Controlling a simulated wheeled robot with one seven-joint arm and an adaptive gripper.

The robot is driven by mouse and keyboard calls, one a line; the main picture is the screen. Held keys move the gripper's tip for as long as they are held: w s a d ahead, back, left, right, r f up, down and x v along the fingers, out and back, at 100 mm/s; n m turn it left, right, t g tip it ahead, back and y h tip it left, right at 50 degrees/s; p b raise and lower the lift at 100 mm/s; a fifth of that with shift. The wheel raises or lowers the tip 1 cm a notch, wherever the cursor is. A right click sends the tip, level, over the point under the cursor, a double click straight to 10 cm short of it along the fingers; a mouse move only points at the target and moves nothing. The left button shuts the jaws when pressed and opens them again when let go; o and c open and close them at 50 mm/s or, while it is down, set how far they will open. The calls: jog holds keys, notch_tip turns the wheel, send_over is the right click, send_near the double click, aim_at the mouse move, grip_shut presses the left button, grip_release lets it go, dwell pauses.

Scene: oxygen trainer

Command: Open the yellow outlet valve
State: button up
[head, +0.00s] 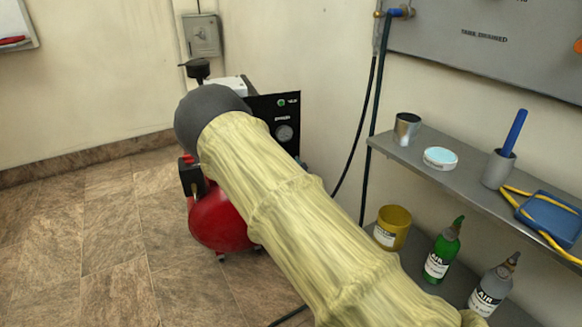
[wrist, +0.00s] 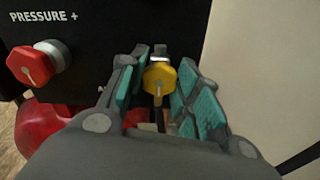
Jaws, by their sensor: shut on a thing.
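The yellow outlet valve (wrist: 159,79) shows in the wrist view as a yellow knob on the black panel (wrist: 90,40) of the compressor. My gripper (wrist: 156,68) is around it, with teal-padded fingers on its left and right, shut on the knob. In the head view my arm in its pale yellow sleeve reaches toward the compressor and hides the valve and my gripper. The red compressor tank (head: 220,218) shows below the arm.
A red knob (wrist: 42,63) marked PRESSURE + sits left of the valve. A grey shelf (head: 445,178) at the right carries a metal cup (head: 407,128), a round tin (head: 440,158) and a blue item (head: 550,216). Bottles (head: 443,250) stand below. The tiled floor at left is clear.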

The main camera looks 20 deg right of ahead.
jog(key=shift+f, duration=0.1)
jog(key=o, duration=1)
jog(key=s, duration=1.2)
jog(key=shift+d, duration=0.2)
